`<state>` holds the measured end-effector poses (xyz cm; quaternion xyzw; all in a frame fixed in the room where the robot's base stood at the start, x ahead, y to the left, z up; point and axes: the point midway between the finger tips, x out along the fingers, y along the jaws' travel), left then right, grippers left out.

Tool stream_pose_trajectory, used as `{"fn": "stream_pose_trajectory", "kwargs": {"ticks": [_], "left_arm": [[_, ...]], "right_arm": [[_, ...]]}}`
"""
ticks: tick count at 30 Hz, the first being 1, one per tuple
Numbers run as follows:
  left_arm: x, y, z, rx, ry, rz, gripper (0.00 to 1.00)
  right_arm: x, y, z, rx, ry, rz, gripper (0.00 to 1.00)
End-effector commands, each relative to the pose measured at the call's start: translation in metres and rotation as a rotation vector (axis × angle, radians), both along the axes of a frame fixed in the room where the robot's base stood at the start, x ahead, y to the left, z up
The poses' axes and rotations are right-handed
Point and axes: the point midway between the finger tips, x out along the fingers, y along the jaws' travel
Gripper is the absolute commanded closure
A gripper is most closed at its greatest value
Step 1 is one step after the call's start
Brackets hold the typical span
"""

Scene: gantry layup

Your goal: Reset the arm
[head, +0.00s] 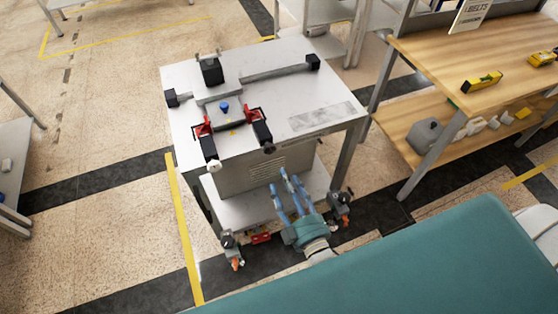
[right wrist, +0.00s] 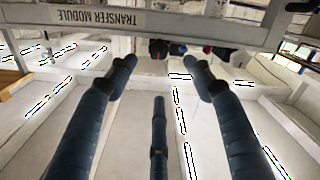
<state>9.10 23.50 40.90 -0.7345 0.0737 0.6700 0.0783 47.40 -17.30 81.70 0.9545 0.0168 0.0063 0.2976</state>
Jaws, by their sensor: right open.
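My right gripper (head: 284,180) shows in the head view in front of the metal workstation (head: 190,85), at its near side above the lower shelf. Its blue fingers are spread apart with nothing between them. In the right wrist view the fingers of the right gripper (right wrist: 160,78) point away from the camera, apart and empty. Beyond them is a pale surface split by raised ridges. A bar labelled "TRANSFER MODULE" (right wrist: 100,18) crosses the top of that view, its text upside down. My left gripper is not in view.
A fixture with red clamps (head: 203,127) and a blue knob (head: 224,107) sits on the workstation top. A wooden bench (head: 435,50) with yellow tools (head: 482,82) stands at the right. The floor (head: 110,120) at the left is largely clear.

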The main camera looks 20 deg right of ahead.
Motion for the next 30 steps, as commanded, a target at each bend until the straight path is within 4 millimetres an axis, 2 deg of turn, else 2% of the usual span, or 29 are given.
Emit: {"fn": "stream_pose_trajectory", "kwargs": {"ticks": [8,11,14,18,20,21,23,24,26,27,30], "left_arm": [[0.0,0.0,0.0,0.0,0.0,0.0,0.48],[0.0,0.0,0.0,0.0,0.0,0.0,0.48],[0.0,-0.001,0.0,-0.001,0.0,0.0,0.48],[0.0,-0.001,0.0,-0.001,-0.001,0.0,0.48],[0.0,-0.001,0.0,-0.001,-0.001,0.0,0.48],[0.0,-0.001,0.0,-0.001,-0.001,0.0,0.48],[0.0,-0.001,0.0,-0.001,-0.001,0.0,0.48],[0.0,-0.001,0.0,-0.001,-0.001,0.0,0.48],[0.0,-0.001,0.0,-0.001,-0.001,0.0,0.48],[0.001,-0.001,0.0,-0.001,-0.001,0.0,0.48],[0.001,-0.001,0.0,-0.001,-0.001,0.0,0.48]], "right_arm": [[-0.001,0.001,-0.006,0.005,0.016,0.003,0.48],[-0.007,0.005,-0.036,0.032,0.089,0.014,0.48],[-0.023,0.011,-0.091,0.084,0.232,0.028,0.48],[-0.069,0.016,-0.187,0.167,0.499,0.029,0.48],[-0.095,0.015,-0.226,0.198,0.617,0.018,0.48],[-0.114,0.014,-0.25,0.216,0.693,0.007,0.48],[-0.147,0.009,-0.284,0.239,0.81,-0.015,0.48],[-0.169,0.005,-0.304,0.252,0.886,-0.035,0.48],[-0.205,-0.003,-0.332,0.271,0.998,-0.07,0.48],[-0.229,-0.009,-0.348,0.278,1.071,-0.096,0.48],[-0.288,-0.027,-0.379,0.291,1.232,-0.168,0.48]]}}
